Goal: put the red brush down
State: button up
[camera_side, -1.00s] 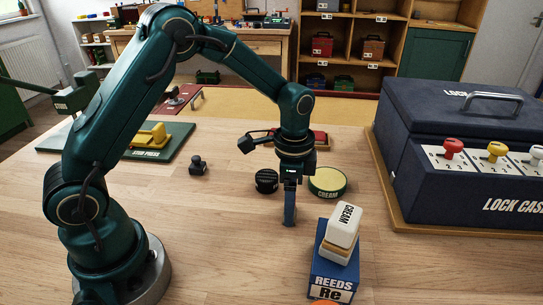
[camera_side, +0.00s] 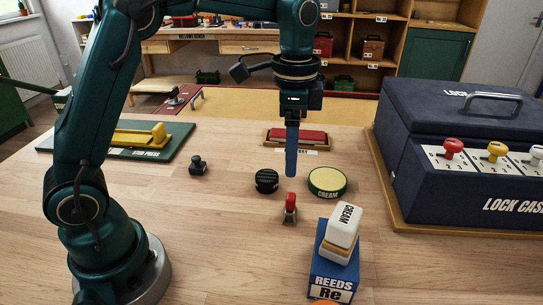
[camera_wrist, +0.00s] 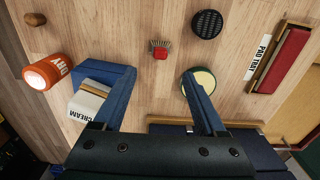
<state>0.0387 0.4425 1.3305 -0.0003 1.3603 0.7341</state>
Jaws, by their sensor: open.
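The small red brush (camera_side: 290,207) stands upright on the wooden table, its red top up and its bristles down. It also shows from above in the wrist view (camera_wrist: 160,51), clear of both fingers. My gripper (camera_side: 291,172) is in the air above the brush, apart from it, pointing down. In the wrist view my gripper's two blue fingers (camera_wrist: 158,85) are spread wide with nothing between them.
A blue REEDS box (camera_side: 333,272) with a cream block (camera_side: 342,226) on top stands in front right. A black round tin (camera_side: 266,181) and a CREAM tin (camera_side: 327,182) are behind the brush. The lock case (camera_side: 460,190) is at right.

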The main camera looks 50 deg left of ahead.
jog(key=s+a+r+n+t, duration=0.1)
jog(key=s+n+t, duration=0.4)
jog(key=s, duration=1)
jog(key=shift+s+a+r+n+t, duration=0.2)
jog(key=shift+r+n+t, duration=0.15)
jog(key=shift+n, duration=1.55)
